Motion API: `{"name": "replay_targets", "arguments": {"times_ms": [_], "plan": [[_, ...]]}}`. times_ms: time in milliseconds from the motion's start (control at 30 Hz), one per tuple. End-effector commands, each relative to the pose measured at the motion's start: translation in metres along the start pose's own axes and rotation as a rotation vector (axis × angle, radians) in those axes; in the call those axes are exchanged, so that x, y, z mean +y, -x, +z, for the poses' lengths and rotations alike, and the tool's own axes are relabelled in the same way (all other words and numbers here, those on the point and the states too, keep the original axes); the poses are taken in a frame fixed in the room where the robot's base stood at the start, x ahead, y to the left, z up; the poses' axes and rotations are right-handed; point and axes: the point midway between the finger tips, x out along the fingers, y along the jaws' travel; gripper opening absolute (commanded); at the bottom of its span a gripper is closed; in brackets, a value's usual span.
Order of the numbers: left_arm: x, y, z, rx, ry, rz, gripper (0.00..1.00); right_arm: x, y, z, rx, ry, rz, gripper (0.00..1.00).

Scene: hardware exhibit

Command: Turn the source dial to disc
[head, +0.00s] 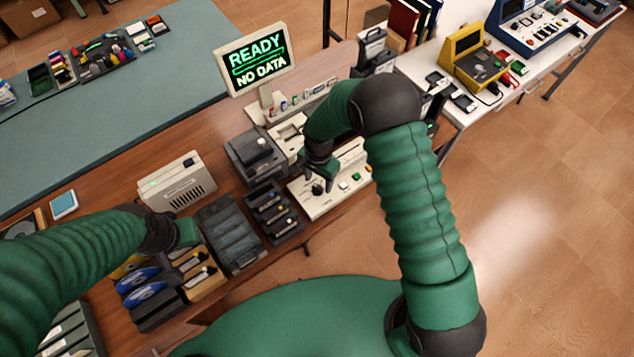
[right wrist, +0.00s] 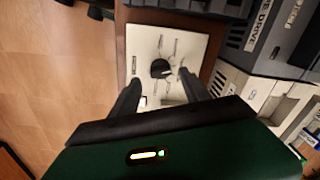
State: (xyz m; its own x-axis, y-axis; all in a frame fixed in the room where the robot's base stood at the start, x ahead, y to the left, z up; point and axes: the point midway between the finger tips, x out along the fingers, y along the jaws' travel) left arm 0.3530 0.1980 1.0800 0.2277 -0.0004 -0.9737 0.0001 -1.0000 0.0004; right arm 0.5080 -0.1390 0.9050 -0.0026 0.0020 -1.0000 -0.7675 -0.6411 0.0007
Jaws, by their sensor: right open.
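The source dial is a round black knob (right wrist: 160,68) on a cream control panel (right wrist: 146,45), with small markings around it that are too small to read. In the head view the panel (head: 346,190) lies on the wooden desk, and the dark dial (head: 317,189) shows just below my right gripper (head: 322,172). In the right wrist view my right gripper (right wrist: 159,77) is open, with one finger on each side of the dial. I cannot tell whether the fingers touch it. My left gripper (head: 187,233) is over the disc racks at the left; its fingers are hidden.
A monitor (head: 256,62) reads "READY NO DATA". Disc drive units (head: 255,155), a dark rack (head: 273,213), a beige box (head: 177,182) and blue discs (head: 138,279) stand on the desk. The panel also carries white and green buttons (head: 356,177). Open floor lies right.

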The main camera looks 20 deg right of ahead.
Motion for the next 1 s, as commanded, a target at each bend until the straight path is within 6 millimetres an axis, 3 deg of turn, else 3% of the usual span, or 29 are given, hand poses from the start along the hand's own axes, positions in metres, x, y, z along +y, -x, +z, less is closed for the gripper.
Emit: {"name": "replay_targets", "arguments": {"times_ms": [200, 500, 900, 1000], "plan": [[0.000, 0.005, -0.001, 0.000, 0.000, 0.000, 0.36, -0.002, -0.029, 0.002, 0.003, 0.002, 0.001, 0.55], [0.000, 0.004, -0.001, 0.000, 0.000, 0.000, 0.36, -0.002, -0.032, 0.002, 0.003, 0.002, 0.000, 0.53], [0.000, 0.004, -0.001, 0.000, 0.000, 0.000, 0.36, -0.003, -0.032, 0.000, 0.004, 0.001, -0.002, 0.01], [0.000, 0.004, -0.001, 0.000, 0.000, 0.000, 0.36, -0.003, -0.032, 0.000, 0.006, 0.000, -0.001, 0.00]]}}
